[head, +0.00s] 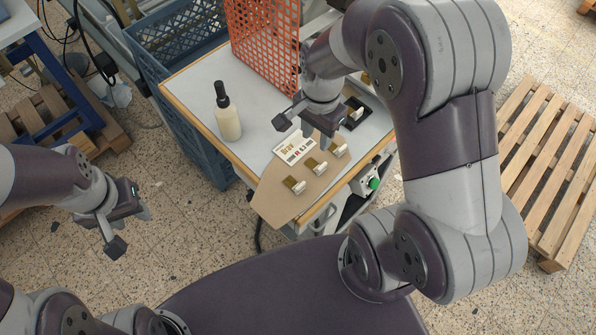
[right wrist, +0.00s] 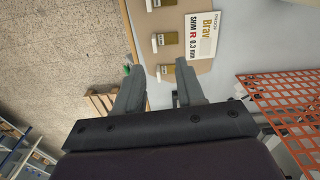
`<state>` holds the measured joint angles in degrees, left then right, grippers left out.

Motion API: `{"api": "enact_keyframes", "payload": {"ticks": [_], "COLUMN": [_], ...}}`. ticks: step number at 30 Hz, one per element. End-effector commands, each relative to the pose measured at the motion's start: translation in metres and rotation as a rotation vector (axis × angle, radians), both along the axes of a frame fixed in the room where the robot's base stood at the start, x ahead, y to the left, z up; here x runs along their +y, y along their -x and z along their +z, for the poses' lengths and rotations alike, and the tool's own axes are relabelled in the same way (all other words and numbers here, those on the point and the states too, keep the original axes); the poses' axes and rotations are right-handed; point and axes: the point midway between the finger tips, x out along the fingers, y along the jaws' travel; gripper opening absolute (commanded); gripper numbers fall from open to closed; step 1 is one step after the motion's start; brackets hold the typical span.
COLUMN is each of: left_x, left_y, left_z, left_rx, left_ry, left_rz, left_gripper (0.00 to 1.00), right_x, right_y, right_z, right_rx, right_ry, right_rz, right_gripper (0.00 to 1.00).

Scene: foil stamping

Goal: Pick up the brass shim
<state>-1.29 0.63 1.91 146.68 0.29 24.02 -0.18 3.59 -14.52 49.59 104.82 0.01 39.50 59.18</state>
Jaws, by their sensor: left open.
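Three small brass pieces with white tabs lie in a row on a tan board (head: 270,205): a near one (head: 292,184), a middle one (head: 314,166) and a far one (head: 340,151). A printed card reading "SHIM R 0.3 mm" (head: 293,148) lies beside them. My right gripper (head: 305,130) is above the card and board, open and empty. In the right wrist view its fingers (right wrist: 159,70) are spread, with one brass piece (right wrist: 171,73) showing between and beyond the tips. My left gripper (head: 129,230) is open and empty, off the table at the left.
A dark-capped bottle (head: 228,115) stands on the grey table left of the board. An orange perforated panel (head: 265,45) rises behind. A black block (head: 353,114) sits right of my right gripper. A blue crate (head: 180,50) stands behind left. The table's front left is clear.

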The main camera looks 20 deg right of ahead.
Motion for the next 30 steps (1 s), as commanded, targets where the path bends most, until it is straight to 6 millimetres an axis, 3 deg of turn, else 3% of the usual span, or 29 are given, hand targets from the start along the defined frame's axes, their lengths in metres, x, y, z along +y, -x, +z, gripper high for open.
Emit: {"api": "enact_keyframes", "payload": {"ticks": [5,12,19,24,30], "left_x": [0.000,0.000,0.000,0.000,0.000], "left_y": [0.000,0.000,0.000,0.000,0.000], "left_z": [0.003,0.014,0.027,0.035,0.034], "left_rx": [0.000,0.000,0.000,-0.001,0.000], "left_ry": [0.000,0.000,0.000,0.000,0.000], "left_rz": [-0.001,-0.001,0.000,0.000,0.000], "left_gripper": [0.43,0.43,0.43,0.43,0.43], "right_x": [0.000,-0.001,-0.002,-0.004,-0.004], "right_y": [0.003,0.004,0.005,0.005,0.004], "right_z": [-0.007,-0.058,-0.087,-0.119,-0.128], "right_rx": [0.013,0.015,0.015,0.012,0.009], "right_ry": [-0.001,-0.001,-0.001,-0.001,-0.001], "right_rz": [-0.082,-0.085,-0.084,-0.084,-0.083], "right_gripper": [0.38,0.38,0.38,0.38,0.38]}}
